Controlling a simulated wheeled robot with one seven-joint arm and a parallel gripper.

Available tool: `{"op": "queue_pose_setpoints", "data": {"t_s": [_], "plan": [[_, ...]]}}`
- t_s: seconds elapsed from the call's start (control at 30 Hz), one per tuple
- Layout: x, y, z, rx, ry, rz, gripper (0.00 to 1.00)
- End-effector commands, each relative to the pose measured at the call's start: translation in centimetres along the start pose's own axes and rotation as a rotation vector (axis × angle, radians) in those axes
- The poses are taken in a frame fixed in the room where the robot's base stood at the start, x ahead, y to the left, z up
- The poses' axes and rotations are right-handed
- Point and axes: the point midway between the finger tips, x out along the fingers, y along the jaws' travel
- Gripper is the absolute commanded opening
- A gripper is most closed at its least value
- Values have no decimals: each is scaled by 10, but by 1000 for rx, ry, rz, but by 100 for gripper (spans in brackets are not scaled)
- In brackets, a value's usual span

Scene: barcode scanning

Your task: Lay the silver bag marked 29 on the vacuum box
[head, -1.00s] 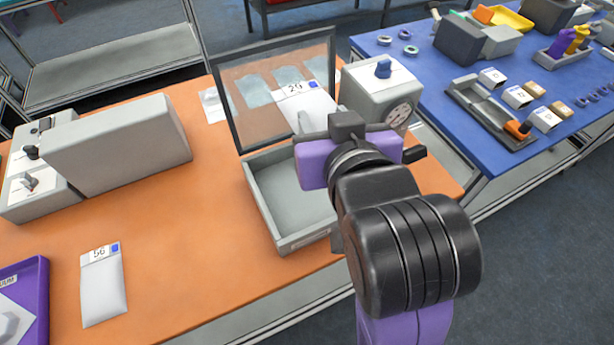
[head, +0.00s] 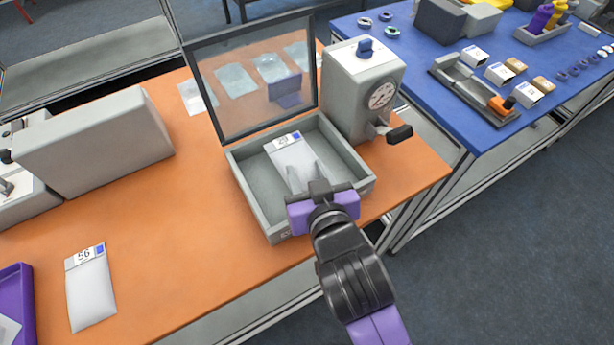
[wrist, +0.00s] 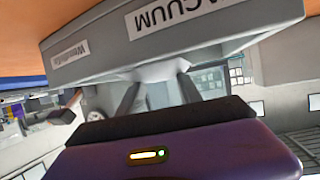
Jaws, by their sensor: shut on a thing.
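The silver bag marked 29 (head: 286,153) is over the tray of the vacuum box (head: 235,172), label end toward the raised lid. I cannot tell whether it touches the box floor. My gripper (head: 308,177) is shut on the bag's near end, above the box's front part. In the wrist view, the two fingers (wrist: 158,97) pinch the pale bag end (wrist: 163,71). The box's wall with the VACUUM label (wrist: 195,18) is close beyond them. The bag's far part is hidden there.
The clear framed lid (head: 256,75) stands open behind the tray. A grey unit with a gauge (head: 362,95) stands at the box's right. A bag marked 56 (head: 91,290) lies front left. A grey machine (head: 95,140) is at the left. Orange tabletop between them is clear.

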Motion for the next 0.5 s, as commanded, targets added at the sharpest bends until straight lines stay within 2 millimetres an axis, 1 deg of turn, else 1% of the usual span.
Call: {"op": "queue_pose_setpoints", "data": {"t_s": [0.03,0.13,0.5], "plan": [[3,-1,8,-2,-2,-1,0],[7,0,17,-2,-1,0,0],[8,0,20,0,2,0,0]]}}
